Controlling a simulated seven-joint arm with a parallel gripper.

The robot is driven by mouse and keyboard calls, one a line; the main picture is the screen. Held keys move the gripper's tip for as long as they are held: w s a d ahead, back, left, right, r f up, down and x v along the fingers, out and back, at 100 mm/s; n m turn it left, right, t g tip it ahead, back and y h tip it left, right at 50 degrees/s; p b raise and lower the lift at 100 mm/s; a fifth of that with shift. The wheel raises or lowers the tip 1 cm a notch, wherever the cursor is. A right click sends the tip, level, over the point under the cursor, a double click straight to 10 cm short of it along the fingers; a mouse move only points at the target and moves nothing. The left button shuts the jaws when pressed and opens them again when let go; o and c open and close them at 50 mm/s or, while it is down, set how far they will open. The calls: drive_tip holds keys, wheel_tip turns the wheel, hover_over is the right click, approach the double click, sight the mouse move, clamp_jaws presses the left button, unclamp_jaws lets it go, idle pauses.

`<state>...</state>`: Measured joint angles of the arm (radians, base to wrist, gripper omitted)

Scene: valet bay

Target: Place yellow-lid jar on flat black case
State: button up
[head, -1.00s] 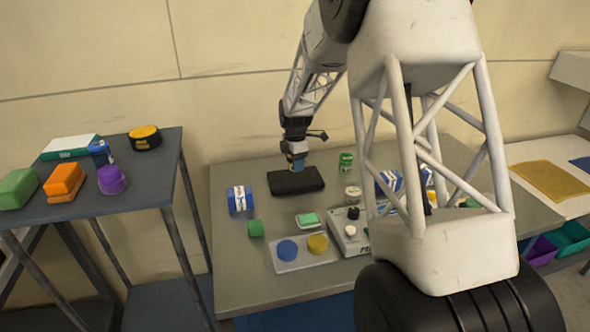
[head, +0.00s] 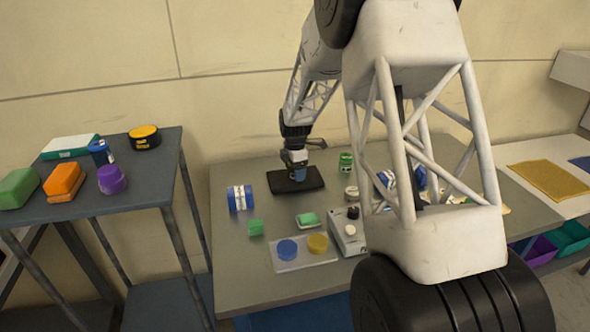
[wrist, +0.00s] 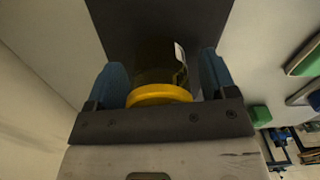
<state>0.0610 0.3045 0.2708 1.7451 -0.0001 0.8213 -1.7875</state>
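The yellow-lid jar (wrist: 160,94) shows in the wrist view between my gripper's two blue fingers, its yellow lid toward the camera and its dark body beyond. A pale strip shows between the jar and the right finger, so my gripper (wrist: 165,75) looks open around it. The flat black case (wrist: 150,20) lies beyond the jar. In the head view my gripper (head: 299,175) is low over the flat black case (head: 285,185) on the grey table. The jar is hard to make out there; whether it touches the case is hard to see.
A blue-and-white can (head: 240,198) stands left of the case. A green jar (head: 346,162) and a white jar (head: 351,193) stand to its right. In front are a green block (head: 256,228), a green-topped dish (head: 307,219) and a clear tray (head: 290,265) with blue and yellow discs.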

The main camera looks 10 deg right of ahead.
drive_tip(key=shift+r, duration=0.1)
wheel_tip(320, 180, up, 12)
drive_tip(key=shift+r, duration=0.1)
idle(0.9)
idle(0.5)
